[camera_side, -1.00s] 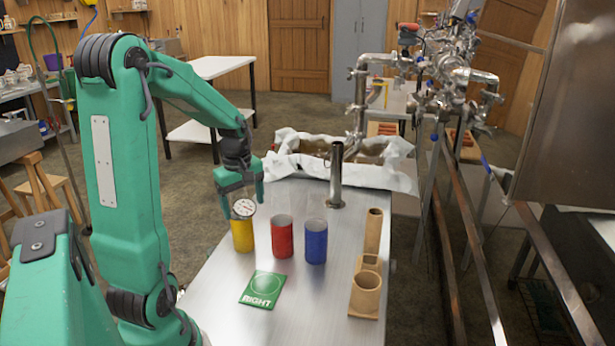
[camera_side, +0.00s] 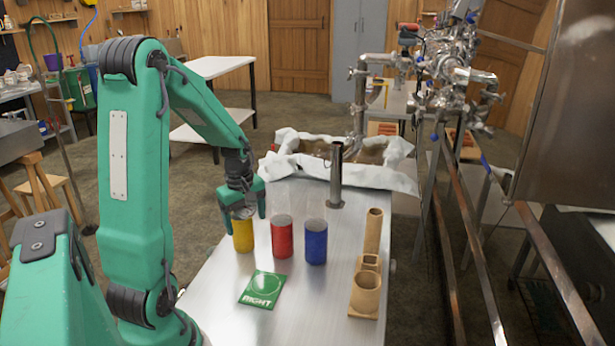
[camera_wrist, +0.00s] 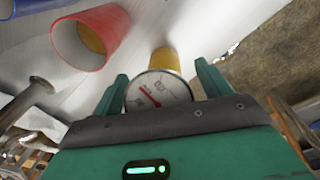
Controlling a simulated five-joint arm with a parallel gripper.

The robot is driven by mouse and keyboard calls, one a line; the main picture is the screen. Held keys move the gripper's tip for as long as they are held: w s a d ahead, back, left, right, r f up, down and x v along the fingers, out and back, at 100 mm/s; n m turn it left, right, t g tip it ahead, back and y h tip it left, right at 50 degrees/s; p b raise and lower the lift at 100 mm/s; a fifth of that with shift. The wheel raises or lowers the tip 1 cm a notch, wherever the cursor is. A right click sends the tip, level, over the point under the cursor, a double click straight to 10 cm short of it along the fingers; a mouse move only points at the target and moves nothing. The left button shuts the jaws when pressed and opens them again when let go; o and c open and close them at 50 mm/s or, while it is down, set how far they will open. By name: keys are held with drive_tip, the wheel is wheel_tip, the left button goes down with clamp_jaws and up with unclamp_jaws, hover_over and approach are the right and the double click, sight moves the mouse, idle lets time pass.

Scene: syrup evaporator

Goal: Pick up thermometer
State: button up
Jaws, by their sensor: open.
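The thermometer has a round white dial (camera_wrist: 158,92) with a red needle, and it stands at the top of the yellow cup (camera_side: 243,236). The yellow cup also shows behind the dial in the wrist view (camera_wrist: 165,60). My gripper (camera_side: 245,222) is open just above the yellow cup, one finger on each side of the dial. In the wrist view my gripper (camera_wrist: 161,71) has the dial between its fingers, and its body hides the lower part of the dial. In the side view my gripper mostly hides the dial.
A red cup (camera_side: 282,238) and a blue cup (camera_side: 316,243) stand to the right of the yellow cup. A green RIGHT card (camera_side: 263,289) lies in front. A metal tube (camera_side: 336,175) stands behind, and a wooden holder (camera_side: 365,293) at right. The metal table (camera_side: 225,300) is bare at front left.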

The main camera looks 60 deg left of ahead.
drive_tip(key=c, duration=1)
drive_tip(key=shift+o, duration=0.2)
drive_tip(key=shift+r, duration=0.2)
wheel_tip(320, 180, up, 10)
drive_tip(key=shift+f, duration=0.15)
idle(0.4)
drive_tip(key=shift+r, duration=1.3)
